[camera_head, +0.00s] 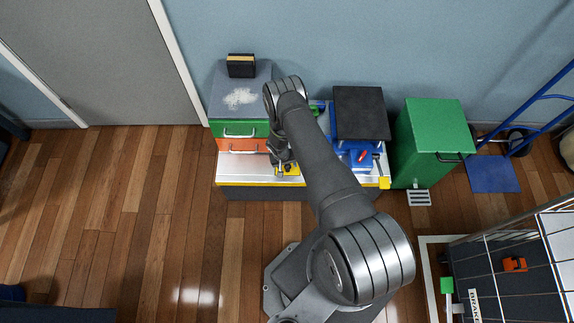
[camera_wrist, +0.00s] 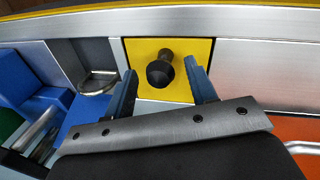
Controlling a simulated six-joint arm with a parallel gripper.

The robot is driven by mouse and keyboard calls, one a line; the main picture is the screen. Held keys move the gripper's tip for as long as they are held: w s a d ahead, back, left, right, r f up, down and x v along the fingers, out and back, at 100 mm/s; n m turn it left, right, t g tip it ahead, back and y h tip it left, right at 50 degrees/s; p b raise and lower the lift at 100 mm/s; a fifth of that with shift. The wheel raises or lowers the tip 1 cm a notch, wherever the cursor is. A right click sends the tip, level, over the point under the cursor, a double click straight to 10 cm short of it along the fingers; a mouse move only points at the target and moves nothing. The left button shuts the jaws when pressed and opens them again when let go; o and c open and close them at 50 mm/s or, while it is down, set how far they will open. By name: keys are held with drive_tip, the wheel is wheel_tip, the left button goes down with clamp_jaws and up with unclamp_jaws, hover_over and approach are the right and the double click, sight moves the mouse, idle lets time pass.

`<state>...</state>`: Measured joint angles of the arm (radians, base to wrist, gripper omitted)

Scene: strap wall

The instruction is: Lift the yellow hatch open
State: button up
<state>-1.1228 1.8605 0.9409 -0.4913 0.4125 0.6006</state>
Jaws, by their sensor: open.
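The yellow hatch (camera_wrist: 139,57) is a square panel set in the metal top of the bench, and it lies flat, level with the metal around it. A black round knob (camera_wrist: 160,72) stands up from it. My gripper (camera_wrist: 161,70) is open, with one blue finger on each side of the knob. Gaps show between the fingers and the knob, and nothing is held. In the head view the hatch (camera_head: 291,169) is a small yellow patch, partly hidden by my gripper (camera_head: 284,164) above it.
Green and orange drawers (camera_head: 240,145) with handles stand left of my gripper. A black-topped blue unit (camera_head: 361,112) and a red-handled blue device (camera_head: 360,157) are to the right, then a green bin (camera_head: 433,140). The bench's yellow front edge (camera_head: 240,184) faces open wooden floor.

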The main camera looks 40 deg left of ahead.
clamp_jaws()
drive_tip(key=shift+w+a+r, duration=0.1)
idle(0.3)
drive_tip(key=shift+w+a+r, duration=0.55)
drive_tip(key=shift+r, duration=0.2)
drive_tip(key=shift+w+a+r, duration=0.55)
drive_tip(key=shift+r, duration=0.2)
drive_tip(key=shift+w+a+r, duration=0.45)
drive_tip(key=shift+w+a, duration=0.25)
drive_tip(key=shift+w, duration=0.05)
drive_tip(key=shift+w+a+r, duration=0.4)
drive_tip(key=shift+w+a, duration=0.25)
drive_tip(key=shift+w, duration=0.05)
